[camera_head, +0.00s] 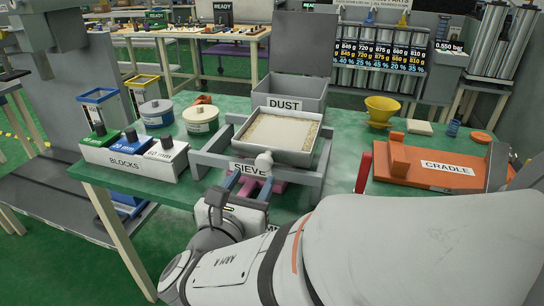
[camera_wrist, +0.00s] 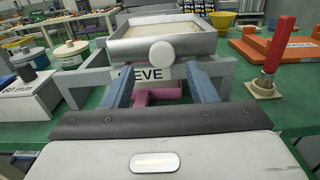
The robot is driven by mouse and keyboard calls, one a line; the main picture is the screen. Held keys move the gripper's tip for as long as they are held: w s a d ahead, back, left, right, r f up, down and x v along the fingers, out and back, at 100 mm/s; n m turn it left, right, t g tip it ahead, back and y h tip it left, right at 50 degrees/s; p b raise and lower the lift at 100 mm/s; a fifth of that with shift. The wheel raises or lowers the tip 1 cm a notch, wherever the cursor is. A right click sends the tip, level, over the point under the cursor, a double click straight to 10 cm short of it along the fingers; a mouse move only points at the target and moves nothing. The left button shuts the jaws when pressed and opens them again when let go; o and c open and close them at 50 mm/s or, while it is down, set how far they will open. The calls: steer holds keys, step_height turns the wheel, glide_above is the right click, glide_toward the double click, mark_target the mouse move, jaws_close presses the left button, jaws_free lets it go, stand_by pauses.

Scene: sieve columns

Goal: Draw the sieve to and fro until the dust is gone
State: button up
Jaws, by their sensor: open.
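The sieve (camera_head: 307,157) is a square metal tray on a grey frame (camera_head: 215,160) labelled SIEVE. Pale material (camera_head: 284,131) lies in it, tan at its edges. A round white knob (camera_head: 264,161) sticks out of its near side. In the wrist view the sieve's front wall (camera_wrist: 205,44) and knob (camera_wrist: 162,54) face me. My gripper (camera_head: 250,184) is open in front of the frame. In the wrist view its two blue-grey fingers (camera_wrist: 162,80) are spread apart, below and to either side of the knob, with nothing held between them.
A grey DUST bin (camera_head: 289,103) stands behind the sieve. A BLOCKS rack (camera_head: 125,160) and two round tins (camera_head: 200,119) are at left. An orange CRADLE (camera_head: 425,168) and a yellow funnel (camera_head: 381,111) are at right. A red upright handle (camera_wrist: 277,50) stands near right. A pink piece (camera_wrist: 158,96) lies under the frame.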

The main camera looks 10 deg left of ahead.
mark_target(262, 165)
steer(key=shift+o, duration=0.2)
steer(key=w+p, duration=0.1)
steer(key=w, duration=0.2)
steer(key=w+p, duration=0.1)
steer(key=w, duration=0.1)
steer(key=shift+d+f+p, duration=0.15)
steer(key=shift+d+p, duration=0.2)
stand_by(0.4)
jaws_close()
stand_by(0.6)
